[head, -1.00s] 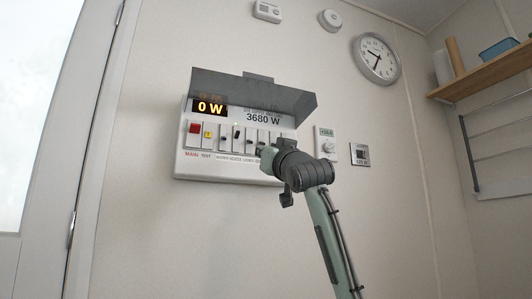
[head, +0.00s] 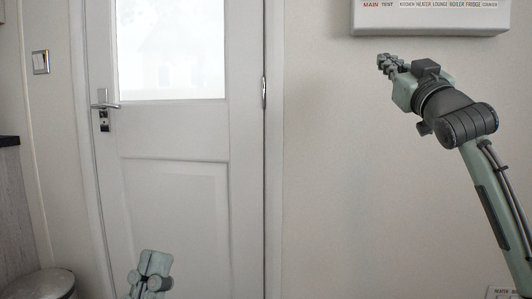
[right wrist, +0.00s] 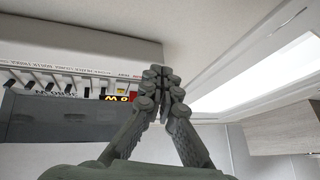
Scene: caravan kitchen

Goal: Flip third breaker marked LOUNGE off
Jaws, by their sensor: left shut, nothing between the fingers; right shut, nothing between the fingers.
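The white breaker panel (head: 430,22) is cut off by the top edge of the head view. The LOUNGE switch's position cannot be told. My right gripper (head: 384,62) is shut and empty, below the panel's left part in the head view; its fingertips also show in the right wrist view (right wrist: 160,73). My left gripper (head: 150,283) is shut and empty, low in front of the door.
A white door (head: 180,135) with a window and lever handle (head: 105,105) stands left of the panel. A wall switch (head: 40,62) is at far left. A round lidded bin (head: 45,284) is at bottom left.

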